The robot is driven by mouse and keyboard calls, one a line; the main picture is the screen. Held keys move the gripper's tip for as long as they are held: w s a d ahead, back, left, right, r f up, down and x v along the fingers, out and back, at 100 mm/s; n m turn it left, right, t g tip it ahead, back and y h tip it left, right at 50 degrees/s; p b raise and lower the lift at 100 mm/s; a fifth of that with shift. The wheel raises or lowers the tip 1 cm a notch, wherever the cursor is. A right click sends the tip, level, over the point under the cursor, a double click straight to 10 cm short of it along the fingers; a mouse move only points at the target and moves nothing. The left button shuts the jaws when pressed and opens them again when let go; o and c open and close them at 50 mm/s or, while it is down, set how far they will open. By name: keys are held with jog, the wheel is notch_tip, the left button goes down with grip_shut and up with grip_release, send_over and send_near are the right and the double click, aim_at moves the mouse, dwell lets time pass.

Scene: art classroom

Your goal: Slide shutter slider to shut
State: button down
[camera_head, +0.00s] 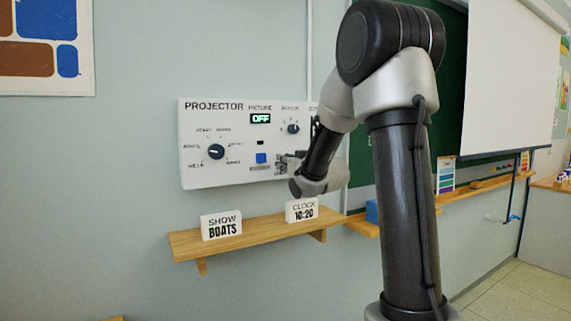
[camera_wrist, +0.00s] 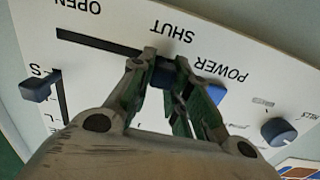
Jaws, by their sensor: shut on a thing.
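The white projector panel (camera_head: 220,115) is fixed to the wall. In the wrist view it appears upside down, with a black slider slot (camera_wrist: 95,41) running between the words OPEN and SHUT. My gripper (camera_wrist: 163,68) is shut on the blue shutter slider (camera_wrist: 162,76), at the SHUT end of the slot. The fingers partly hide the slider and that end of the slot, so I cannot tell whether it touches the end stop. In the head view my gripper (camera_head: 285,163) is at the panel's lower right, and the slider is hidden there.
The blue power button (camera_wrist: 216,92) is close beside my fingers. A dial (camera_wrist: 279,131) and a second slider (camera_wrist: 40,86) flank them. The small display (camera_head: 260,118) reads OFF. A wooden shelf (camera_head: 262,233) below holds a SHOW BOATS sign (camera_head: 221,225) and a CLOCK 10:20 sign (camera_head: 301,210).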

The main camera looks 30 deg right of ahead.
jog(key=shift+a, duration=0.2)
jog(key=c, duration=1.3)
grip_release()
jog(key=shift+a, duration=0.15)
jog(key=shift+s, duration=0.1)
jog(key=shift+s, duration=0.35)
jog(key=s, duration=1.1)
jog(key=shift+d, duration=0.3)
